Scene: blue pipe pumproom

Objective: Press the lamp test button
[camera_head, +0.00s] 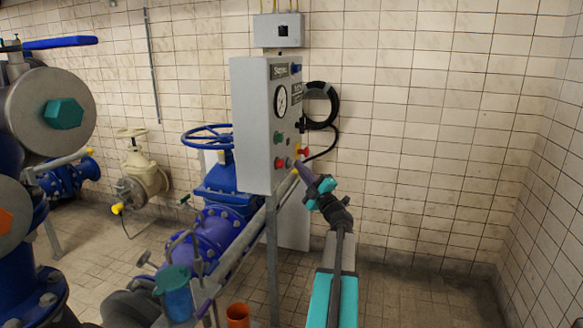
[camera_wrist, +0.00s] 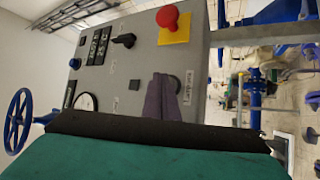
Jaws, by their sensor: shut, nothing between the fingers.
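The grey control box (camera_head: 253,125) stands on a post at the centre of the head view. Its front panel (camera_wrist: 145,65) shows turned sideways in the wrist view. My gripper (camera_head: 298,168) is shut and empty at the panel's lower part. In the wrist view its purple fingers (camera_wrist: 160,98) are in front of the panel beside a small white label (camera_wrist: 189,84), whose text I cannot read surely. The fingers hide the panel part beside that label, so I cannot tell which button is there or whether they touch it. No lamp test button is clearly identifiable.
A red mushroom button (camera_wrist: 167,16) on a yellow plate, a black rotary switch (camera_wrist: 124,40), a blue knob (camera_wrist: 75,63) and a gauge (camera_head: 281,100) share the panel. A black cable coil (camera_head: 322,106) hangs behind. Blue pipework (camera_head: 220,235) stands left; floor at right is free.

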